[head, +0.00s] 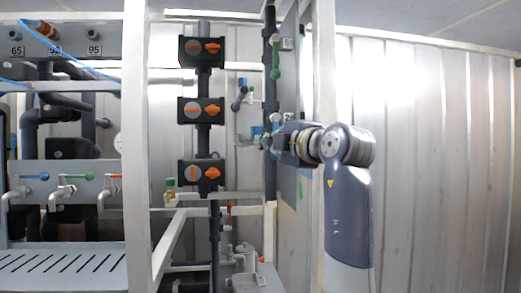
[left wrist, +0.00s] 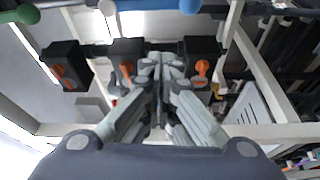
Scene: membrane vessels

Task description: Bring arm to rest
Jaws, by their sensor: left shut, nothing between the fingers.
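My left arm (head: 347,200) rises at the right of the middle in the head view and bends left at its wrist. My left gripper (head: 268,141) is at its end, beside a white upright of the rack, and its fingers are small and hard to make out there. In the left wrist view the left gripper (left wrist: 160,68) has its fingers together, with nothing between them. Behind the fingers are black valve blocks with orange handles (left wrist: 126,72). I do not see my right gripper.
The white rack frame (head: 137,150) carries dark pipes and a column of black valve blocks (head: 203,111). A green-handled valve (head: 275,62) is above the gripper. A panel with coloured levers (head: 75,183) is at the left. The right side, before the pale wall (head: 435,150), looks clear.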

